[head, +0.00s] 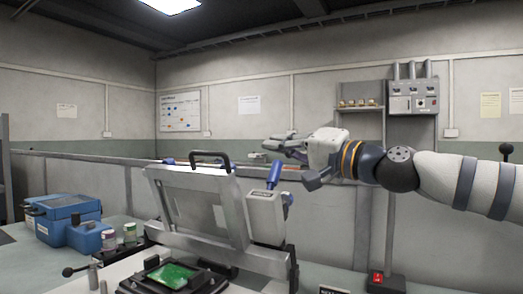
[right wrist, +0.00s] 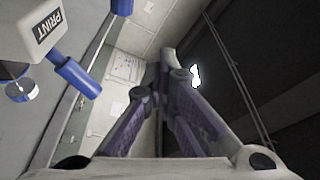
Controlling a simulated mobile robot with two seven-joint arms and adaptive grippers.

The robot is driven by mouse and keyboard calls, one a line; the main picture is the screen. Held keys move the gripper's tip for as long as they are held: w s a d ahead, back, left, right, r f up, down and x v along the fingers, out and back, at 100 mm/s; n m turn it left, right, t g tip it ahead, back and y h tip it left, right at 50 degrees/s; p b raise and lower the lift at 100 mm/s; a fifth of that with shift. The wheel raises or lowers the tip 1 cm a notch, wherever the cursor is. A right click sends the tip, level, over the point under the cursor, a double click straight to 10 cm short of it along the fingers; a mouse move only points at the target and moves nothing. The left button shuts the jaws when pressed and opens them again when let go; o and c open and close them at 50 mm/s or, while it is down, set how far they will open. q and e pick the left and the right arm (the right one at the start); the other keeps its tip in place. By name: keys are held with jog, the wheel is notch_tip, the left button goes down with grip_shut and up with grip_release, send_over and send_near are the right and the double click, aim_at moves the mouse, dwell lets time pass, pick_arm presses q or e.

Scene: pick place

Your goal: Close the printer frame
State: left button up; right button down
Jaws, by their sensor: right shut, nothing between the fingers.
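The printer frame (head: 232,203) is raised and tilted open in the head view, with a black handle (head: 228,158) on its top edge. A green board (head: 172,275) lies in a black holder below it. A grey block (head: 264,215) with blue knobs stands at the frame's right side; in the right wrist view a block labelled PRINT (right wrist: 48,30) shows at upper left. My right gripper (head: 272,145) is above and right of the frame, apart from it, pointing left. Its fingers (right wrist: 166,58) are together and empty. My left gripper is out of view.
A blue machine (head: 62,217) and small jars (head: 109,239) stand at the left of the bench. A red switch box (head: 384,282) is at the lower right. A low wall (head: 335,215) runs behind the bench. Space above the frame looks clear.

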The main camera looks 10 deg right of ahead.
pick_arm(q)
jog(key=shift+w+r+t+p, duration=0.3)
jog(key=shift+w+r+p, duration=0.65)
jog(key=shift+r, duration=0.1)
pick_arm(e)
jog(key=w+a+f, duration=0.1)
jog(key=w+a, duration=0.2)
jog(key=a, duration=0.4)
jog(key=shift+a+f, duration=0.1)
jog(key=shift+a, duration=0.1)
